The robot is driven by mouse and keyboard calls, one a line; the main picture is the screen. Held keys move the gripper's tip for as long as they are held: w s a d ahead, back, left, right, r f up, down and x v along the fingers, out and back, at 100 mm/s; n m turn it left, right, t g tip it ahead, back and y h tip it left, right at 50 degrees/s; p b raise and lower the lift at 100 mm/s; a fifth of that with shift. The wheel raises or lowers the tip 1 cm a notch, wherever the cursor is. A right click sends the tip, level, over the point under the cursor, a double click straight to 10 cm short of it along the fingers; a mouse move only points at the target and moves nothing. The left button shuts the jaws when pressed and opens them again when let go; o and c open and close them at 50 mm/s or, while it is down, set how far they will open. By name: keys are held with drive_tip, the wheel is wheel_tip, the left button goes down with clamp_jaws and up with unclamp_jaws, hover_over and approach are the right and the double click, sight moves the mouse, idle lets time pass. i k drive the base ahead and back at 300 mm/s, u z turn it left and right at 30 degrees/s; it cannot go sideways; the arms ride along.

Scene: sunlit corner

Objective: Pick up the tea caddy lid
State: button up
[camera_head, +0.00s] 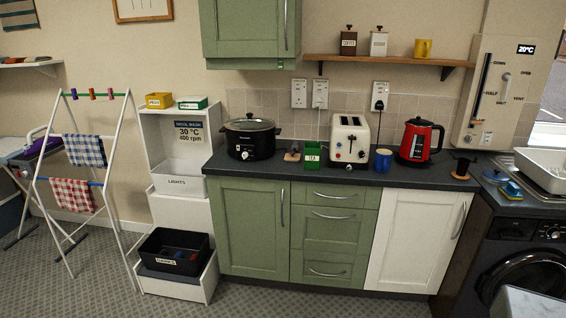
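A small green box labelled TEA (312,160) stands on the dark worktop between the black slow cooker and the toaster. Its top looks dark and open. A small greyish-brown piece with a knob-like top (292,154) lies on the worktop just left of the green box. It may be the tea caddy lid, but it is too small to be sure. My gripper is not in view.
The black slow cooker (250,137) is left of the small piece. The cream toaster (349,143), blue mug (383,160) and red kettle (418,141) stand to the right. A shelf (390,61) with two canisters and a yellow mug hangs above.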

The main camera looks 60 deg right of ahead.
sight(291, 157)
drive_tip(key=k, duration=1.3)
drive_tip(key=u, duration=0.3)
drive_tip(key=i, duration=2.05)
drive_tip(key=z, duration=0.3)
drive_tip(key=i, duration=0.65)
drive_tip(key=z, duration=0.8)
drive_tip(key=i, duration=0.5)
drive_tip(key=z, duration=0.2)
